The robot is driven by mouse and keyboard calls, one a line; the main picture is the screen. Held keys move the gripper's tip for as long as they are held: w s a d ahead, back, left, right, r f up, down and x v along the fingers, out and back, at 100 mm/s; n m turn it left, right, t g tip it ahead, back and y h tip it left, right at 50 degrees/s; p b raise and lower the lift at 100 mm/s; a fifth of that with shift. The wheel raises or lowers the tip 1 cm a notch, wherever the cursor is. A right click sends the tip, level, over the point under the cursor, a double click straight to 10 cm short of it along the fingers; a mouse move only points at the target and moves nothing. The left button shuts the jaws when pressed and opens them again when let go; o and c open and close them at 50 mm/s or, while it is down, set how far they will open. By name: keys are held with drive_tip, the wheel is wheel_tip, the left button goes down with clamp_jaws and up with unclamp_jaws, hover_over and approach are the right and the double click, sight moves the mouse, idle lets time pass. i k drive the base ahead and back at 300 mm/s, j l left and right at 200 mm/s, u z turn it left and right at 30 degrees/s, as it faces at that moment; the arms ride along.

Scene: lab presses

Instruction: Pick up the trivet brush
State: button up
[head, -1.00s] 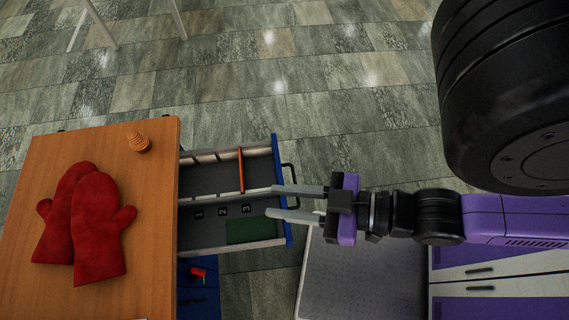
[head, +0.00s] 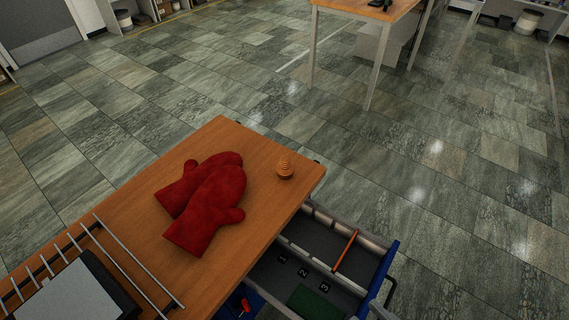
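No object here is plainly recognisable as a trivet brush. I cannot tell whether either is the brush. Of my gripper (head: 380,312) only a grey fingertip shows at the bottom edge, beside the drawer handle (head: 391,290). The rest is out of the picture, so its opening is hidden.
Red oven mitts (head: 208,200) lie on the tabletop. The drawer holds a green pad (head: 314,301) and compartments marked 1, 2 and 3. A metal rack (head: 118,262) is at lower left. Another table (head: 370,10) stands farther back. The tiled floor between is clear.

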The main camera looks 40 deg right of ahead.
sight(286, 169)
drive_tip(key=i+j+z, duration=0.15)
drive_tip(key=j+z, duration=0.25)
drive_tip(key=j, duration=0.2)
drive_tip(key=i+j+z, duration=0.1)
drive_tip(key=j+z, duration=0.25)
drive_tip(key=j, duration=0.3)
drive_tip(key=j+z, duration=0.4)
drive_tip(key=j, duration=0.3)
